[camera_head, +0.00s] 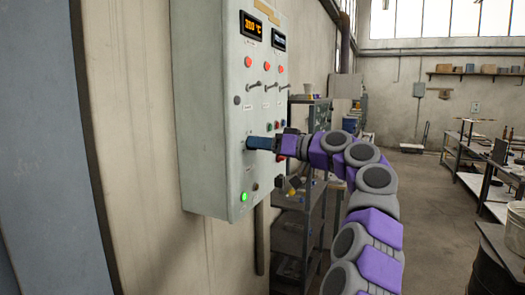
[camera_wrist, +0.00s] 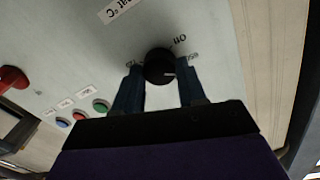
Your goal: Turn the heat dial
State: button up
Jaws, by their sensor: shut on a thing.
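The heat dial (camera_wrist: 158,65) is a round black knob on the pale grey control panel (camera_head: 212,110). In the wrist view, which is upside down, it sits between the two dark blue fingers of my gripper. My gripper is shut on the dial.
The panel has an orange display (camera_head: 251,26) reading about 310 °C, a second display (camera_head: 279,40), red buttons, small levers and a lit green light (camera_head: 244,197). Metal shelves (camera_head: 300,225) stand behind my arm. The floor at the right is partly open.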

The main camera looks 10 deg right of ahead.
jog(key=shift+f+n+b, duration=0.15)
jog(key=shift+n+b, duration=0.15)
jog(key=shift+n, duration=0.7)
jog(key=o, duration=0.9)
jog(key=shift+w, duration=0.25)
jog(key=shift+o, duration=0.8)
jog(key=shift+s, duration=0.15)
